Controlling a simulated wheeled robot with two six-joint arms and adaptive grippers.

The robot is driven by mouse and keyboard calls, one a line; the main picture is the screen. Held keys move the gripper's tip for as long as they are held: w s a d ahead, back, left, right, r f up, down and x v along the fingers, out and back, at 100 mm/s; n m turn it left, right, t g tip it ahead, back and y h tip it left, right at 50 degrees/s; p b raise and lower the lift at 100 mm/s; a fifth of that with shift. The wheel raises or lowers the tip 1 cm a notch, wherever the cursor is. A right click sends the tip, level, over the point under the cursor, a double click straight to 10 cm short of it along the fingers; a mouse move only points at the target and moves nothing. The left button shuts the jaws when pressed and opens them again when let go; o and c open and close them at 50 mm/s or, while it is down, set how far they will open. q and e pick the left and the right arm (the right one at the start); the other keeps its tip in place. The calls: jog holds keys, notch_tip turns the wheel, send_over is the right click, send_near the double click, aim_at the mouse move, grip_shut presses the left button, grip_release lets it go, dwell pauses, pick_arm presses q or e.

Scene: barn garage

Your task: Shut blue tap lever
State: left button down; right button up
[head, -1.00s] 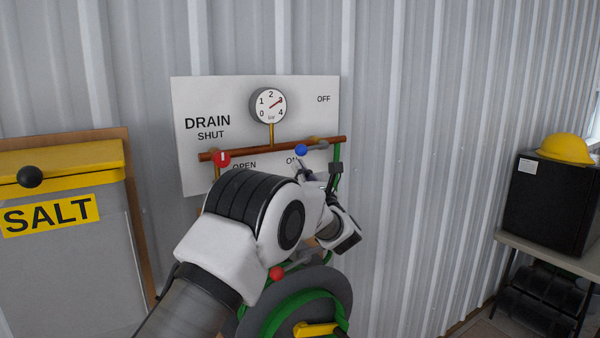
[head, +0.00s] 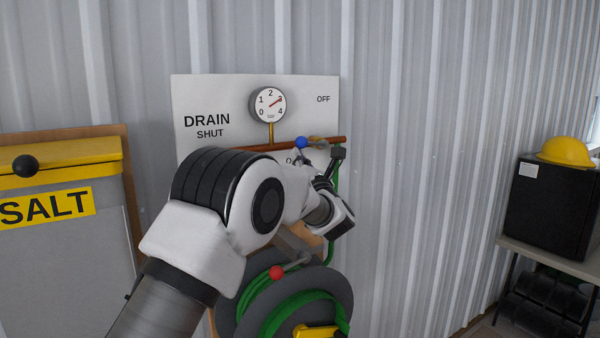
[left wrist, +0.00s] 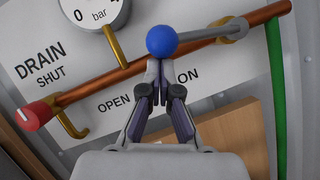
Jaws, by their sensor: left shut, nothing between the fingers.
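The blue tap lever ends in a blue ball (head: 302,142), which also shows in the left wrist view (left wrist: 162,41). Its grey arm runs from the ball to a pivot on the right part of the copper pipe (head: 328,139). The lever lies nearly along the pipe, its ball slightly above it, between the "ON" and "OFF" labels. My left gripper (left wrist: 158,70) is shut and empty, fingertips close under the ball and seemingly touching it. In the head view my left arm hides much of the gripper. My right gripper is not in view.
A red tap handle (left wrist: 37,114) is at the pipe's left end. A pressure gauge (head: 267,104) stands above the pipe. A salt bin (head: 60,260) stands left. Open wall lies right.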

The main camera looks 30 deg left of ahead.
aim_at(297, 140)
pick_arm(q)
notch_tip(297, 140, up, 4)
jog(key=m+h, duration=0.1)
jog(key=m, duration=0.1)
jog(key=m+h, duration=0.1)
jog(key=m, duration=0.2)
jog(key=shift+f+t, duration=0.2)
jog(key=shift+t, duration=0.2)
jog(key=r+m+h, duration=0.1)
jog(key=m, duration=0.1)
jog(key=r+m+h+p, duration=0.1)
jog(key=w+r+m+h+p, duration=0.1)
jog(key=r+m, duration=0.1)
jog(key=shift+w+d+m, duration=0.1)
jog(key=shift+d+m, duration=0.2)
jog(key=shift+d, duration=0.1)
jog(key=w+d+r+p, duration=0.1)
jog(key=w+d+r, duration=0.1)
jog(key=w+r, duration=0.1)
jog(key=shift+w+d+r, duration=0.25)
jog(key=shift+w+r, duration=0.05)
jog(key=shift+w, duration=0.35)
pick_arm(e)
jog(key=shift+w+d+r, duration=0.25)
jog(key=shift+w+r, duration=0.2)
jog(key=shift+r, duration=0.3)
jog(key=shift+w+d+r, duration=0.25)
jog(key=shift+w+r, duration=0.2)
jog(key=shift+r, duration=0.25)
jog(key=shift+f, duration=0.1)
